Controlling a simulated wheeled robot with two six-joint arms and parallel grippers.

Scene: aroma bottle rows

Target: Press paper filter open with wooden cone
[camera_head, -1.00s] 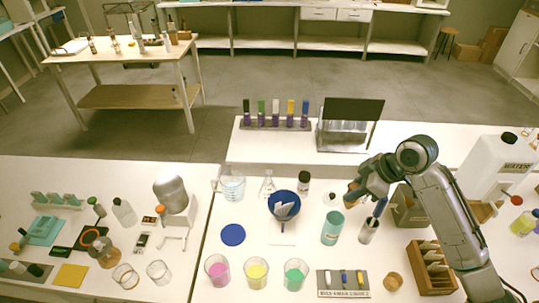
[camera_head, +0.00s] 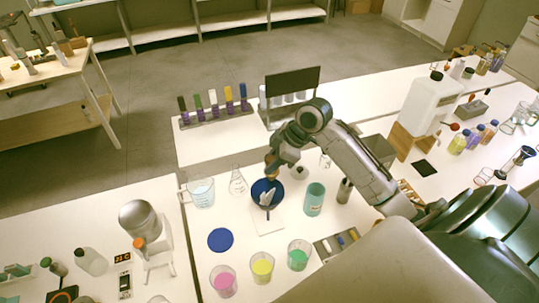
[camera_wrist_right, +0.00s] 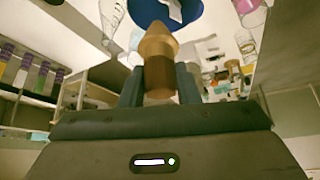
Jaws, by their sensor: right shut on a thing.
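My right gripper (camera_head: 274,168) is shut on the wooden cone (camera_wrist_right: 158,55), a tan piece with a darker brown part, whose tip points away from the wrist. It is at the far rim of the blue funnel (camera_head: 278,194); the funnel also shows beyond the cone in the right wrist view (camera_wrist_right: 146,12). The white folded paper filter (camera_head: 266,198) sits in the funnel, and part of it shows in the right wrist view (camera_wrist_right: 175,8). The cone appears apart from the paper. My left gripper is not in view.
A flask (camera_head: 237,184) and a beaker of clear liquid (camera_head: 201,193) stand left of the funnel. A teal container (camera_head: 314,200) stands to its right. Beakers of pink (camera_head: 223,281), yellow (camera_head: 262,267) and green liquid (camera_head: 298,256) stand in front. A test tube rack (camera_head: 215,112) is behind.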

